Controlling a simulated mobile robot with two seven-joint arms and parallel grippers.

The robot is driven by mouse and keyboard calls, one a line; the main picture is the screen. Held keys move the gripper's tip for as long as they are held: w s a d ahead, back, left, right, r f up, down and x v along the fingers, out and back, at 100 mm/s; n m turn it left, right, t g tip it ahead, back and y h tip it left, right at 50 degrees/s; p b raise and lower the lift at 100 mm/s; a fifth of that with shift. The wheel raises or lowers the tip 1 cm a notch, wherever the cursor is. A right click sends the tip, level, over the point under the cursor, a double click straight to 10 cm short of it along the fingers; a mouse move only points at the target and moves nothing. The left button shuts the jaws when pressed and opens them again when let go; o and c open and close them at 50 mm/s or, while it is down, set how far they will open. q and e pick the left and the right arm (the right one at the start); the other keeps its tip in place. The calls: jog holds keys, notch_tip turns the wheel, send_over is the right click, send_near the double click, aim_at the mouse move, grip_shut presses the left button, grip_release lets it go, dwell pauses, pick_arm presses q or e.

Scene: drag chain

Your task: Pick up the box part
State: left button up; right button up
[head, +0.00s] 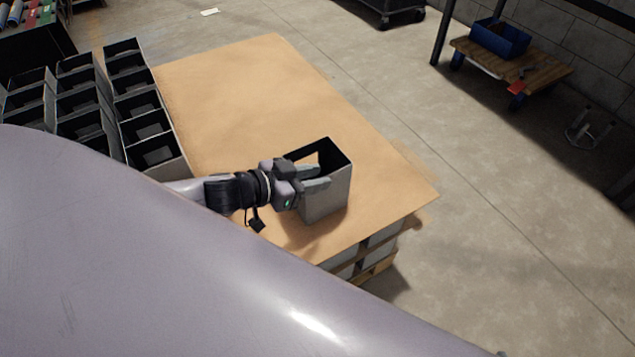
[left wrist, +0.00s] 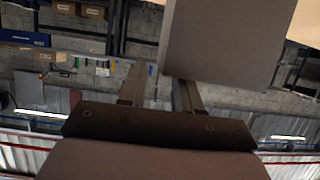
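The box part (head: 328,203) is a grey, open-topped box with a dark inside. It stands upright near the front right corner of the brown table in the head view. My left gripper (head: 322,175) is at the box's upper left side, its two fingers apart and reaching over the rim area. In the left wrist view a flat grey wall of the box (left wrist: 228,40) hides the end of the right finger; the left finger shows beside it, with a gap between the fingers (left wrist: 165,88). I cannot tell whether either finger touches the wall. My right gripper is not in view.
The brown table top (head: 235,85) is clear behind the box. Rows of similar grey boxes (head: 150,125) stand at its left. A trolley with a blue bin (head: 498,40) stands at the far right on the floor. My own pale arm covers the lower left.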

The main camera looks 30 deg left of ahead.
pick_arm(q)
jog(key=shift+x, duration=1.3)
grip_shut()
jog(key=shift+r, duration=0.1)
dwell(0.4)
